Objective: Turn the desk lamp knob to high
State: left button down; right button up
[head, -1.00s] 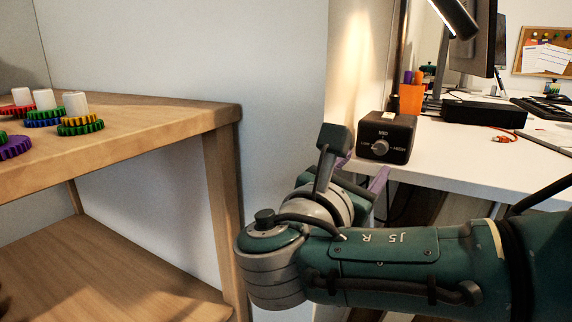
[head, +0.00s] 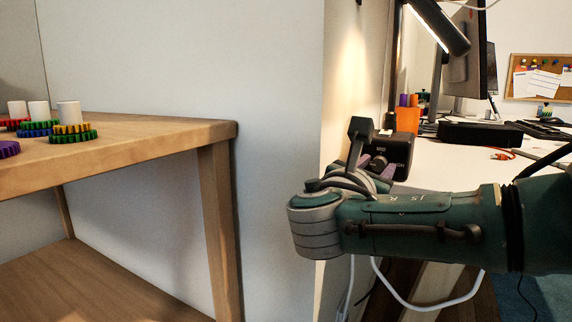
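The black lamp control box (head: 402,149) stands at the near left corner of the white desk, with MID and HIGH readable on its face. Its grey round knob (head: 378,163) is partly covered by my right gripper, and its pointer cannot be read. My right gripper (head: 376,168) is in front of the box, its purple fingers apart, one on each side of the knob in the picture. Whether they touch it cannot be told. The desk lamp (head: 440,25) is lit above the desk. My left gripper is not in view.
An orange pen cup (head: 407,120) stands behind the box, beside the wall. A black device (head: 480,134) and a monitor (head: 468,55) are further back. A wooden shelf (head: 150,135) with colored gears stands at left. White cables hang below the desk.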

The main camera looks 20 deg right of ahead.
grip_shut()
